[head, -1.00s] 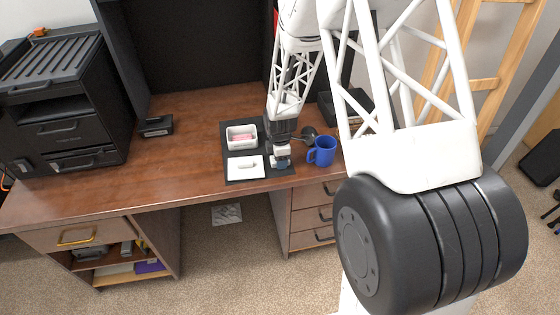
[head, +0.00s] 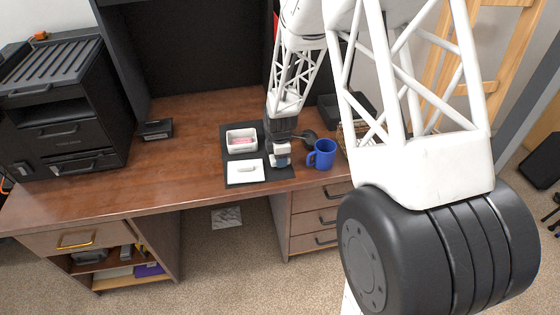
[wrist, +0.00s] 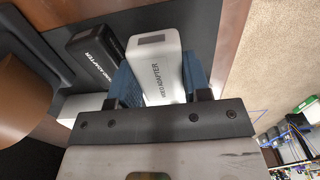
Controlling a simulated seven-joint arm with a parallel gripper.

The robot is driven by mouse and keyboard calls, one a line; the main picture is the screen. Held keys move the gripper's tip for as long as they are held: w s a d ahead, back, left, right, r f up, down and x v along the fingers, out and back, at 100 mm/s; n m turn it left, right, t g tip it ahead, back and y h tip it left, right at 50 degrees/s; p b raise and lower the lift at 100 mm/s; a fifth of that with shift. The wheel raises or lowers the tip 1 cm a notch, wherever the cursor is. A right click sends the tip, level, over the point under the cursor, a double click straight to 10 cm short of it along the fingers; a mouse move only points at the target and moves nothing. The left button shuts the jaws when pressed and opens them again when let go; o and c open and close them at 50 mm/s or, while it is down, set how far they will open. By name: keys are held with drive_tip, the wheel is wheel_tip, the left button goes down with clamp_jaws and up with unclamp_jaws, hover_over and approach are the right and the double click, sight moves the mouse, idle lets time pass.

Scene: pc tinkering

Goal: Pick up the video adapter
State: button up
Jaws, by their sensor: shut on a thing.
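A white block labelled as a video adapter (wrist: 157,68) lies lengthwise between the blue finger pads of my gripper (wrist: 164,88) in the wrist view. My gripper is shut on it. A black block (wrist: 97,60), also labelled as an adapter, lies to the left, outside the fingers. In the head view my gripper (head: 281,159) is low over the right side of the dark mat (head: 232,133). The adapter is too small there to make out clearly, and I cannot tell whether it is off the mat.
A white tray (head: 229,148) with something pink inside and a white card (head: 233,177) with a small pale item are left of my gripper. A blue mug (head: 323,154) stands close to its right.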

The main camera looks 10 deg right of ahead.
drive_tip(key=shift+r, duration=0.75)
drive_tip(key=s+r, duration=0.1)
drive_tip(key=s, duration=1.5)
drive_tip(key=shift+d, duration=0.2)
drive_tip(key=shift+r, duration=0.1)
drive_tip(key=w+r+m, duration=0.9)
drive_tip(key=w+r, duration=0.4)
drive_tip(key=w, duration=0.4)
drive_tip(key=w+d+r+m, duration=0.1)
drive_tip(key=w+r+m, duration=0.8)
drive_tip(key=w+r, duration=0.4)
drive_tip(key=w, duration=0.4)
drive_tip(key=shift+r, duration=0.35)
